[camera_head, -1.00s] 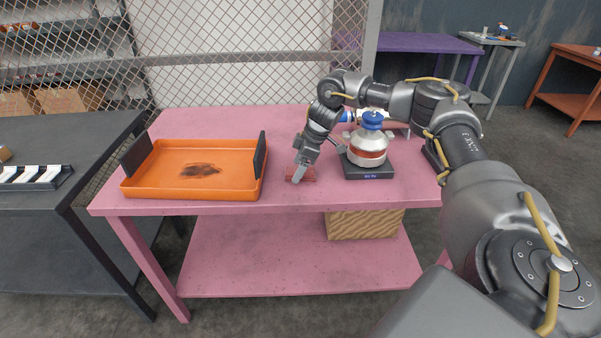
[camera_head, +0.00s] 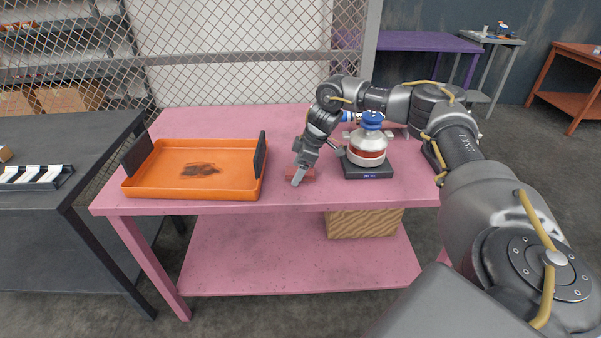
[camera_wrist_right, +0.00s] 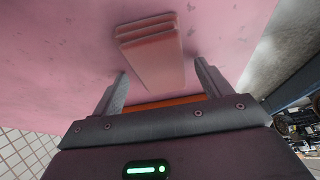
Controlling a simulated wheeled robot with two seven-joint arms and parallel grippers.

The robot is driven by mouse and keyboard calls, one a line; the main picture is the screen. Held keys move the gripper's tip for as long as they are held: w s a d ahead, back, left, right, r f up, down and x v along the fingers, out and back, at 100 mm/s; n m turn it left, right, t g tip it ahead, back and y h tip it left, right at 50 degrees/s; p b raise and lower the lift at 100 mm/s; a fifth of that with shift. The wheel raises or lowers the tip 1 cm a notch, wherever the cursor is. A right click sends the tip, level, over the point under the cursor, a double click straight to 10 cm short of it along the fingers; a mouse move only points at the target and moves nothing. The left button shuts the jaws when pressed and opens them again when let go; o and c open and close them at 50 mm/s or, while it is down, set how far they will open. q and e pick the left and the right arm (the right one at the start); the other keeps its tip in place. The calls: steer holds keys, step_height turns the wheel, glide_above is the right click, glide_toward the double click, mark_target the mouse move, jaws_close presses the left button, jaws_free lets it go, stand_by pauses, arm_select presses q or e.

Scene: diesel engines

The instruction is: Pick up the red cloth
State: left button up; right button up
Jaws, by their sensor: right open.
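The red cloth (camera_head: 307,174) lies folded on the pink table (camera_head: 290,125), near its front edge. It also shows in the right wrist view (camera_wrist_right: 152,50), as a folded stack in front of the fingers. My right gripper (camera_head: 297,182) is at the cloth in the head view and partly covers it. In the right wrist view the right gripper (camera_wrist_right: 164,80) is open, with its two fingers spread wide and the cloth's near end between and ahead of the tips. I cannot tell whether the fingers touch the cloth. My left gripper is not in view.
An orange tray (camera_head: 139,188) with dark upright end plates stands left of the cloth. A dark scale (camera_head: 369,172) carrying a silver and red container with a blue top (camera_head: 368,145) stands close on the right. Bare table lies between tray and cloth.

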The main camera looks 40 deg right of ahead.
mark_target(291, 170)
steer(key=shift+c, duration=0.3)
steer(key=c, duration=1)
steer(key=shift+r+b, duration=0.25)
steer(key=shift+b, duration=0.25)
steer(key=r, duration=0.3)
steer(key=shift+s+a+r+b, duration=0.1)
steer(key=shift+a+r+b, duration=0.1)
steer(key=shift+r+b, duration=0.1)
steer(key=s+a+r, duration=0.8)
steer(key=s+r, duration=0.1)
steer(key=s, duration=0.1)
steer(key=shift+s+r, duration=0.15)
steer(key=shift+s, duration=0.25)
steer(key=shift+a, duration=0.1)
